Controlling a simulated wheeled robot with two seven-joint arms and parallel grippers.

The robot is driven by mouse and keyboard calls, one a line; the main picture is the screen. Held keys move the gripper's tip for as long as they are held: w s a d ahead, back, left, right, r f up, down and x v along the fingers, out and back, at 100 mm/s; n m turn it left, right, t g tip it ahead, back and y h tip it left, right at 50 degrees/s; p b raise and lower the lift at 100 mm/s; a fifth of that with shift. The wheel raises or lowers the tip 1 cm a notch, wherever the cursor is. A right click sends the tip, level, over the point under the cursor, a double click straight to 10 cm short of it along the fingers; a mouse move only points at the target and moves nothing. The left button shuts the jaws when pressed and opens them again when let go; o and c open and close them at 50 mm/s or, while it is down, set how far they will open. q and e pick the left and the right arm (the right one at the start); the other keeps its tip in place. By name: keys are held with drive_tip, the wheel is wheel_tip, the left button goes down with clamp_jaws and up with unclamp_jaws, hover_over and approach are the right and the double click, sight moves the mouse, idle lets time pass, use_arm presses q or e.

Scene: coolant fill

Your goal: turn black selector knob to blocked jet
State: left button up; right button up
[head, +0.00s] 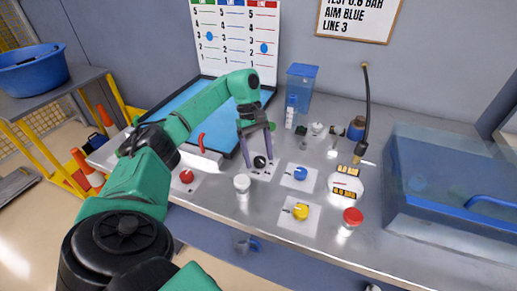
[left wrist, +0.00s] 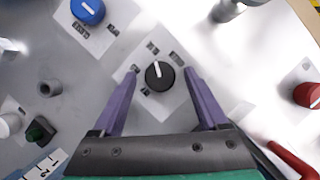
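The black selector knob (head: 260,161) sits on a white label plate on the metal bench. In the left wrist view the black knob (left wrist: 159,75) has a white pointer line aimed nearly straight up, with small dark labels around it. My left gripper (head: 258,162) is over the knob. In the left wrist view its purple fingers (left wrist: 162,72) are spread, one on each side of the knob, with clear gaps to it. The label text is too small to read. My right gripper is not in view.
Nearby are a blue knob (head: 300,173), a yellow knob (head: 301,211), a red knob (head: 186,176) and a white-capped jar (head: 241,184). A red-capped jar (head: 352,217) stands to the right. A blue transparent box (head: 440,180) fills the right end. A blue tray (head: 190,98) lies behind.

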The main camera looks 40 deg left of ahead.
sight(260, 158)
use_arm(q)
drive_tip(key=v, duration=0.4)
drive_tip(key=shift+w+a+r, duration=0.15)
drive_tip(key=shift+r, duration=0.2)
drive_tip(key=p+v, duration=0.5)
drive_tip(key=v, duration=0.4)
drive_tip(key=shift+a+r, duration=0.25)
drive_tip(key=shift+r, duration=0.05)
